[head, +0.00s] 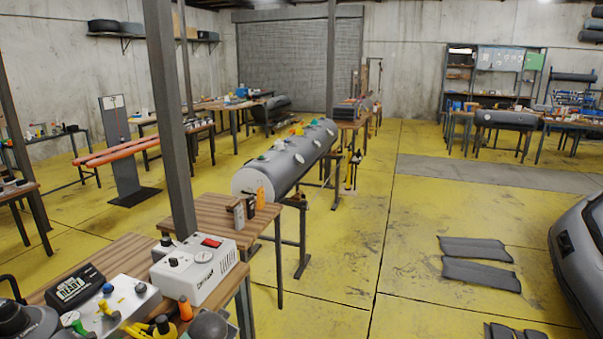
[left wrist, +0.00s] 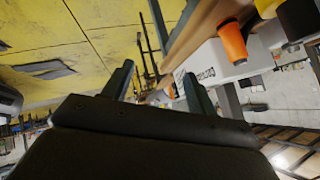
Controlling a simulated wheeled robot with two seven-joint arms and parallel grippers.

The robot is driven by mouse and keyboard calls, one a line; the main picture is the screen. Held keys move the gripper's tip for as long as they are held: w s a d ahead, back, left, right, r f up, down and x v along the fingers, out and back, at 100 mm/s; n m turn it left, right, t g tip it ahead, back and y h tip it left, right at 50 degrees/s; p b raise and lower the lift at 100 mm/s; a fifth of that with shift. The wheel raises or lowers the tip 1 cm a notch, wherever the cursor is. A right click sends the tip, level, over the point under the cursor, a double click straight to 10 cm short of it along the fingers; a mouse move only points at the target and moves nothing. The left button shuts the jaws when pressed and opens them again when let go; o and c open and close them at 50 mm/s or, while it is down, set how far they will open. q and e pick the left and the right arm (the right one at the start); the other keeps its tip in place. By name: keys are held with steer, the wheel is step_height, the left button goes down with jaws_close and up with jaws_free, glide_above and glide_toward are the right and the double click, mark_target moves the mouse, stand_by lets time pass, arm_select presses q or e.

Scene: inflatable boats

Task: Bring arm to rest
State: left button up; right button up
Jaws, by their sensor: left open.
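My left gripper (left wrist: 158,76) shows only in the left wrist view, where the picture is tilted. Its two dark fingers stand apart, and I see nothing held between them. Beyond the fingers are the edge of a wooden workbench and a white box-shaped device (left wrist: 222,66) with dark lettering. An orange-capped item (left wrist: 232,42) is beside the device. Neither arm shows in the head view, and my right gripper is in neither view. Touch between the fingers and the bench cannot be told.
In the head view, a near workbench (head: 128,252) holds the white device (head: 197,271), a black box (head: 75,287) and several tools. A steel post (head: 170,110) rises beside it. A grey inflatable tube (head: 285,160) lies beyond. Yellow floor (head: 345,255) is open at centre right.

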arm_select(q)
steer(key=s+d+f+n+g+h+b, duration=0.1)
steer(key=s+d+f+n+g+b, duration=0.2)
steer(key=s+f, duration=1.85)
steer(key=s+d+f+g, duration=0.2)
steer(key=s+f, duration=0.5)
steer(key=s, duration=0.3)
steer(key=s+d+f+g+h+b, duration=0.1)
steer(key=s+f+g, duration=0.2)
steer(key=s+f, duration=0.5)
steer(key=s, duration=0.3)
steer(key=shift+s+d, duration=0.3)
steer(key=shift+d, duration=0.05)
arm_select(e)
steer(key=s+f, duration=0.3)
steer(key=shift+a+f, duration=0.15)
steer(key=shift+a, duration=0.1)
arm_select(q)
steer(key=shift+f, duration=0.1)
